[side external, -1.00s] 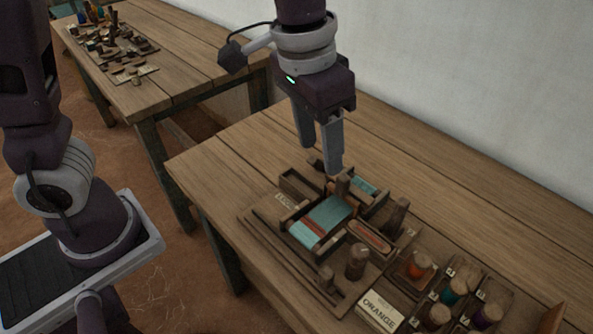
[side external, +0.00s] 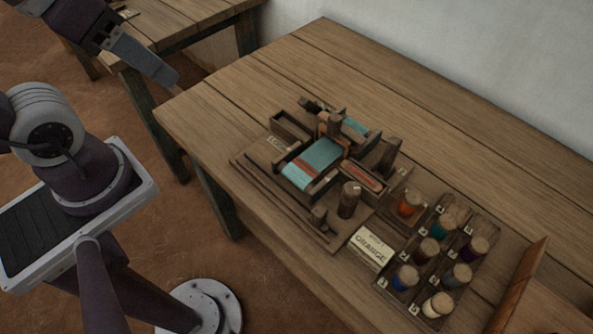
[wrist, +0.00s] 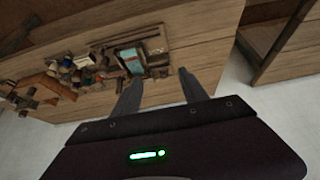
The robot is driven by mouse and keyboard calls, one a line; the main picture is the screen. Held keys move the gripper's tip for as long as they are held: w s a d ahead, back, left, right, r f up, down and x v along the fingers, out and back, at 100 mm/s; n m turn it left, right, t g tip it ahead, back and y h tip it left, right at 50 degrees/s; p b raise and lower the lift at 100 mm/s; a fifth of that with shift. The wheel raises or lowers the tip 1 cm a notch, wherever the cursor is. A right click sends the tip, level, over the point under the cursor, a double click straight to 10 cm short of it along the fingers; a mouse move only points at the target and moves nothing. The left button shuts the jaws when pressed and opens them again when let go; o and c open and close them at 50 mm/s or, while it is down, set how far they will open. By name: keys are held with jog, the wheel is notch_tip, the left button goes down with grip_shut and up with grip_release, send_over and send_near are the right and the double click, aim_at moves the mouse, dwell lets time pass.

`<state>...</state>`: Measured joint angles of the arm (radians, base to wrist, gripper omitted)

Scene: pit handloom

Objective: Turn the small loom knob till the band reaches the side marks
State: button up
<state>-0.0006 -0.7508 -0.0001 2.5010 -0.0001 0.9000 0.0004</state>
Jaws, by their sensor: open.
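The small wooden loom (side external: 245,165) sits on the table in the side view. Its band (side external: 318,158) is teal with a reddish-brown stripe across it. A round wooden peg (side external: 348,199) with a pale mark on top stands at the loom's near side, and a smaller peg (side external: 319,215) is left of it. I cannot tell which is the small knob. The side marks are too small to make out. My gripper (side external: 170,80) is open and empty, well left of the loom, past the table's left corner. The wrist view shows both fingers apart (wrist: 158,77) and the loom's band (wrist: 130,55) beyond.
The table's back is bare. Another table (side external: 165,35) stands at upper left.

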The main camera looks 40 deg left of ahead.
jog(key=w+d+r+g+h, duration=0.1)
jog(key=w+d+g, duration=0.15)
jog(key=w, duration=0.25)
jog(key=n+g+y, duration=0.1)
jog(key=n+g, duration=0.2)
send_over(352, 188)
notch_tip(352, 188, down, 15)
jog(key=shift+a+f, duration=0.1)
jog(key=shift+a, duration=0.05)
jog(key=f, duration=0.7)
jog(key=shift+d+f, duration=0.2)
jog(key=shift+f, duration=0.1)
grip_shut()
